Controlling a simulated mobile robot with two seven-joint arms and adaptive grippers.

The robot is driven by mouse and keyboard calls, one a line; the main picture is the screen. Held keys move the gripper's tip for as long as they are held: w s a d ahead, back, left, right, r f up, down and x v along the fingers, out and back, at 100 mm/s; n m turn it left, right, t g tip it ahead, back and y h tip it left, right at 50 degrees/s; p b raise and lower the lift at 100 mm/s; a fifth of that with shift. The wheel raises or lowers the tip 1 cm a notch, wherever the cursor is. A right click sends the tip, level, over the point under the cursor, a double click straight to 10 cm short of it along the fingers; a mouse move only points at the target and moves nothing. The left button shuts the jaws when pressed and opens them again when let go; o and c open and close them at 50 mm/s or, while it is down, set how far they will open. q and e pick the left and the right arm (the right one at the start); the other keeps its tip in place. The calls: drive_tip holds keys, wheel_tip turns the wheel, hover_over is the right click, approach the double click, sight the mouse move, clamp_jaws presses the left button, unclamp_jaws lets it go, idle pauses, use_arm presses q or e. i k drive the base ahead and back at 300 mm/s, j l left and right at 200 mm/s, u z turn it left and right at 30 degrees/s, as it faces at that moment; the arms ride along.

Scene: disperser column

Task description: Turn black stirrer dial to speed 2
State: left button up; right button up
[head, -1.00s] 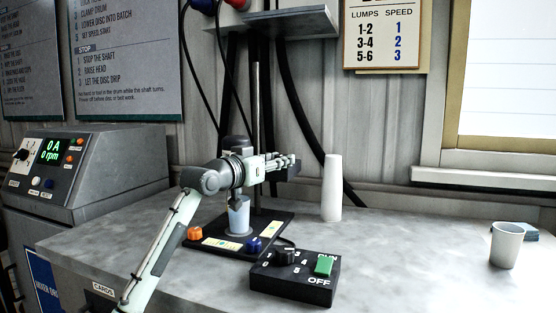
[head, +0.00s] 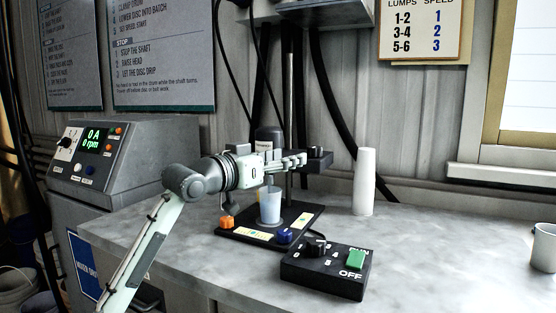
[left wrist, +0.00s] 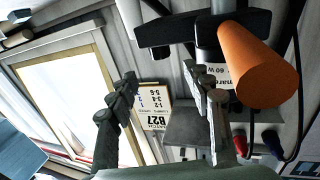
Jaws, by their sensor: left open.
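The black stirrer dial (head: 316,246) sits on top of a black control box (head: 325,276), beside a green switch (head: 356,259) with OFF printed in front of it. My left gripper (head: 302,160) is raised behind and above the box, apart from the dial, beside the stirrer stand. In the left wrist view my left gripper (left wrist: 162,90) has its fingers spread, with nothing between them. The dial does not show in that view, and its pointer is too small to read in the head view. My right gripper is not in view.
The stirrer stand's base (head: 250,237) carries a translucent cup (head: 270,205), an orange knob (head: 227,222) and a blue knob (head: 284,236). A white cup stack (head: 364,182) stands behind. The LUMPS/SPEED chart (head: 424,30) pairs 3-4 with 2.

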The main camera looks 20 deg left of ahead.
sight(315, 246)
drive_tip(key=k+j, duration=0.25)
drive_tip(key=k, duration=0.25)
drive_tip(key=k+j, duration=0.2)
drive_tip(key=k, duration=0.25)
